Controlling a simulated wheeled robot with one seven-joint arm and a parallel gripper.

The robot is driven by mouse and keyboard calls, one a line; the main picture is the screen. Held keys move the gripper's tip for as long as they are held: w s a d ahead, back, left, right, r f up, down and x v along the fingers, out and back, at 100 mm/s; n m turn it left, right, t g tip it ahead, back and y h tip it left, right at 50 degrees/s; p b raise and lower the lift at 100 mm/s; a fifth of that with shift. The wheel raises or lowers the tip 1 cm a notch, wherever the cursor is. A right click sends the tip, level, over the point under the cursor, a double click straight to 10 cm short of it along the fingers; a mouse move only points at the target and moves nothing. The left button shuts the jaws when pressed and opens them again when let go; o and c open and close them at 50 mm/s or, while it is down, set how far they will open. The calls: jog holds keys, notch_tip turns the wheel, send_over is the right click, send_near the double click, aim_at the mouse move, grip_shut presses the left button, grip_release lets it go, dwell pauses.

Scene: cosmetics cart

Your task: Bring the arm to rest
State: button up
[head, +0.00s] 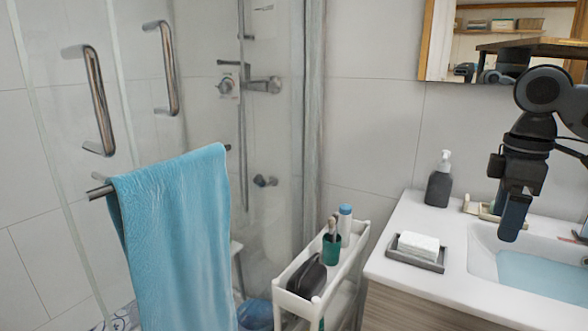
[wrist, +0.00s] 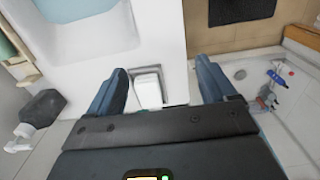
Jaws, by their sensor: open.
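My arm is bent at the right edge of the head view.
A dark soap dispenser (head: 438,185) stands at the back of the white counter (head: 400,222). A slim white cart (head: 292,304) holds a green cup (head: 331,250), a blue-capped bottle (head: 345,222) and a black pouch (head: 307,278). A blue towel (head: 175,245) hangs on the left.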

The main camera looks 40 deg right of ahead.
jog(key=w+a+t+y, duration=0.5)
jog(key=w+a+t, duration=0.4)
jog(key=w+a, duration=1)
jog(key=w+a+f+m+t+y, duration=0.1)
jog(key=w+a+m+t, duration=0.15)
jog(key=a, duration=0.45)
jog(key=w+a+f+m+t, duration=0.1)
jog(key=w+a+m+t, duration=0.1)
jog(key=a+t, duration=0.35)
jog(key=s+a+f+m+h, duration=0.3)
jog(key=s+a+f, duration=0.1)
jog(key=s+f, duration=0.35)
jog(key=s+a+f+m+h, duration=0.35)
jog(key=s+f, duration=0.25)
jog(key=s, duration=0.3)
jog(key=s+d+n+g, duration=0.1)
jog(key=s+n, duration=0.2)
jog(key=s, duration=0.8)
jog(key=s+d+f+n+g, duration=0.1)
jog(key=s+d+n, duration=0.1)
jog(key=s, duration=1)
jog(key=shift+s+n, duration=0.25)
jog(key=shift+n, duration=0.35)
